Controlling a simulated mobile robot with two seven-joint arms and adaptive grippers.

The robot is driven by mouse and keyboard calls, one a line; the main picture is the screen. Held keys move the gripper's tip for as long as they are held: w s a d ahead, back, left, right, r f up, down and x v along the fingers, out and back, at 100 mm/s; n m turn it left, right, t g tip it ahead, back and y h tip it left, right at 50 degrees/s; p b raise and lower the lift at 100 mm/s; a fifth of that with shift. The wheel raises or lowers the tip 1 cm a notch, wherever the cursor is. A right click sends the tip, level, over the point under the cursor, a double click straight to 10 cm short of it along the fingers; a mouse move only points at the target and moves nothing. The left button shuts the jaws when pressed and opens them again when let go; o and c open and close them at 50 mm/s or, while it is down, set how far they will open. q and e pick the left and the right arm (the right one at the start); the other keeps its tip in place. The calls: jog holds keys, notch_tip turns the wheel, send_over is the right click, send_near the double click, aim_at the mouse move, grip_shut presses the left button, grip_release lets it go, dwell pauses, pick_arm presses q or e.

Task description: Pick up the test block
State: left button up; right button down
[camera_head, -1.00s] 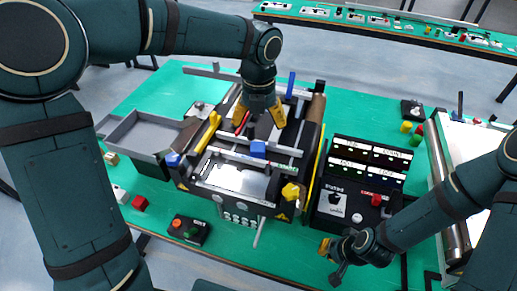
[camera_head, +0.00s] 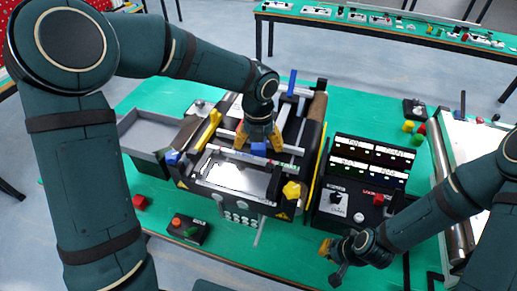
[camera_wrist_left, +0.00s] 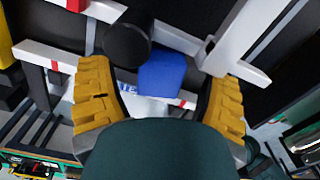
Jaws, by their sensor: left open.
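A blue block (camera_head: 259,149) sits at the pale crossbar of the black conveyor machine; I take it to be the test block. In the left wrist view the blue block (camera_wrist_left: 163,73) shows between the two yellow fingers, with a pale part and partly hidden blue lettering below it. My left gripper (camera_head: 258,141) is open, pointing down over the machine, its fingers on either side of the block. I cannot tell whether they touch it. My right gripper (camera_head: 332,260) is low at the front right, away from the block, seen partly from behind.
The machine has a yellow bar (camera_head: 208,130), a yellow knob (camera_head: 291,190) and blue posts close to the left gripper. A grey tray (camera_head: 150,135) is at left, a black control panel (camera_head: 368,165) at right. A red block (camera_head: 139,202) lies at front left.

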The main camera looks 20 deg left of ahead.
pick_arm(q)
jog(key=c, duration=1.3)
jog(key=shift+r, duration=0.1)
